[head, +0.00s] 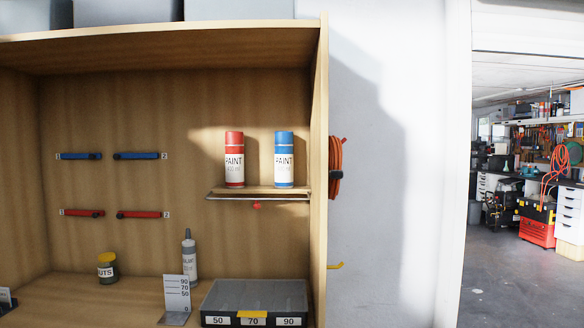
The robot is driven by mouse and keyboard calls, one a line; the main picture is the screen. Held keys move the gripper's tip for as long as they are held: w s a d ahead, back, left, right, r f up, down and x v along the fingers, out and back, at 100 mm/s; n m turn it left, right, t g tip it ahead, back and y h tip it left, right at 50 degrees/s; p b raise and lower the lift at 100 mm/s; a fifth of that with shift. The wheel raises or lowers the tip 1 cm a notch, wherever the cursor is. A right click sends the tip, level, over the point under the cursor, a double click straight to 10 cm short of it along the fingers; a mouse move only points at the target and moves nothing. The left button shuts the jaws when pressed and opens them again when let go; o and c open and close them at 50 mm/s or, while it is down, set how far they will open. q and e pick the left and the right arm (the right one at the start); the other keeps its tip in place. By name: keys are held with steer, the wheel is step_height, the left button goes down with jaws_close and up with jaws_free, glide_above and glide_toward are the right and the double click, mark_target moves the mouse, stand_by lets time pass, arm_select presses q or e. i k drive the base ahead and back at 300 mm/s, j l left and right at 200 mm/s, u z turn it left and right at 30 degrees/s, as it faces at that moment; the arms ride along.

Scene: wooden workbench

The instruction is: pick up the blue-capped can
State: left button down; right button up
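The blue-capped can (284,161) is a paint spray can with a white label. It stands upright on a small wooden shelf (258,196) at the right side of the cabinet in the head view. A red-capped paint can (234,161) stands upright on the same shelf, to its left, with a gap between them. Neither of my grippers shows in the head view.
Below the shelf stand a grey organizer box (254,302), a sealant tube (189,256), a white scale plate (178,294) and a yellow-lidded jar (107,268). The cabinet's right side wall (319,170) stands close to the blue can. Air in front of the shelf is clear.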

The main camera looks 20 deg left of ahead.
mark_target(283, 153)
steer(key=i+j+u, duration=0.45)
steer(key=i+u, duration=0.15)
steer(key=i, duration=0.2)
steer(key=i+u, duration=0.3)
steer(key=i, duration=0.15)
